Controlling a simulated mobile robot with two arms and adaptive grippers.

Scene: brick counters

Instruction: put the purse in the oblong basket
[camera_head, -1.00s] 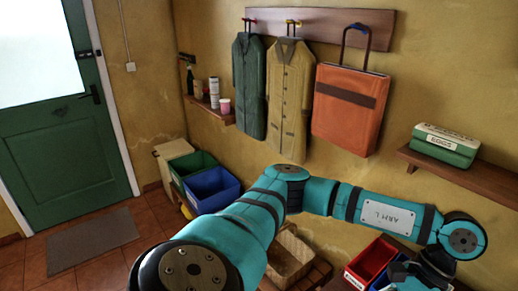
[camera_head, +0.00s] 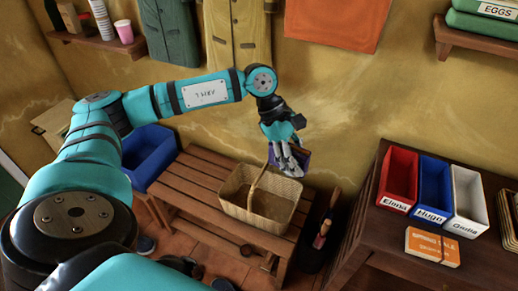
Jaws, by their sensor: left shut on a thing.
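My left gripper (camera_head: 285,158) is shut on a small dark purple thing, which looks like the purse (camera_head: 303,158). Only part of it shows beside the fingers. The oblong wicker basket (camera_head: 235,209) has a tall hoop handle and sits on a slatted wooden bench. Its visible inside looks empty. The gripper and the purse are in front of or over the basket's back right rim; the exact height is hard to tell. My right gripper is not in view.
A blue crate (camera_head: 152,160) stands left of the basket. At the right, a dark wooden counter (camera_head: 373,233) bears red (camera_head: 398,178), blue (camera_head: 433,187) and white (camera_head: 467,200) name-labelled trays and an orange packet (camera_head: 432,247). Coats hang on the wall behind.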

